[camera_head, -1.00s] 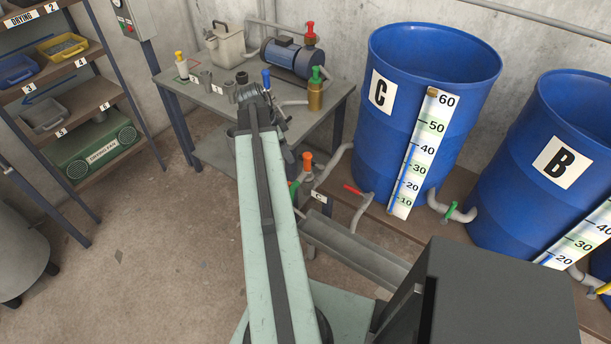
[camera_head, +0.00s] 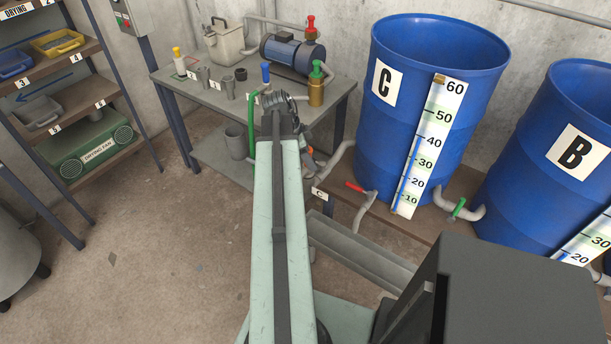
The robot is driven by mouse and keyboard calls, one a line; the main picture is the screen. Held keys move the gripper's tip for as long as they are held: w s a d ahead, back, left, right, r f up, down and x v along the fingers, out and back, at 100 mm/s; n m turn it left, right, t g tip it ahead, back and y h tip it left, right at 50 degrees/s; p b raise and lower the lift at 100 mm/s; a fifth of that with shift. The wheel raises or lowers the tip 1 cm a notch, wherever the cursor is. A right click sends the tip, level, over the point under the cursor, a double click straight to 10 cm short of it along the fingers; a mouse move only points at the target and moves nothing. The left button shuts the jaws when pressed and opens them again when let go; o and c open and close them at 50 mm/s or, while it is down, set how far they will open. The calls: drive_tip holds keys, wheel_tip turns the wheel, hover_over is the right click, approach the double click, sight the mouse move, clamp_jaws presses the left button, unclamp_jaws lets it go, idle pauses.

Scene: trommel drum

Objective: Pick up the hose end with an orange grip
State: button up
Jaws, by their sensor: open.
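A grey bench (camera_head: 215,97) holds a blue pump (camera_head: 292,58) and small fittings. Blue barrel C (camera_head: 430,100) and barrel B (camera_head: 550,150) stand right on a low brown bench. A grey trough (camera_head: 355,255) lies in front.

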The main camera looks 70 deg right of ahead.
drive_tip(key=shift+s+f, duration=0.1)
drive_tip(key=shift+f, duration=0.15)
drive_tip(key=shift+c, duration=0.3)
drive_tip(key=shift+d, duration=0.1)
clamp_jaws()
wheel_tip(320, 180, up, 4)
drive_tip(key=p, duration=0.4)
drive_tip(key=shift+f, duration=0.25)
drive_tip(key=shift+w+r, duration=0.2)
drive_tip(key=shift+r, duration=0.1)
drive_tip(key=w+a+p, duration=0.1)
drive_tip(key=w+a, duration=0.8)
drive_tip(key=w, duration=0.3)
drive_tip(key=shift+w+a+r, duration=0.15)
drive_tip(key=shift+w+r, duration=0.2)
drive_tip(key=shift+r, duration=0.1)
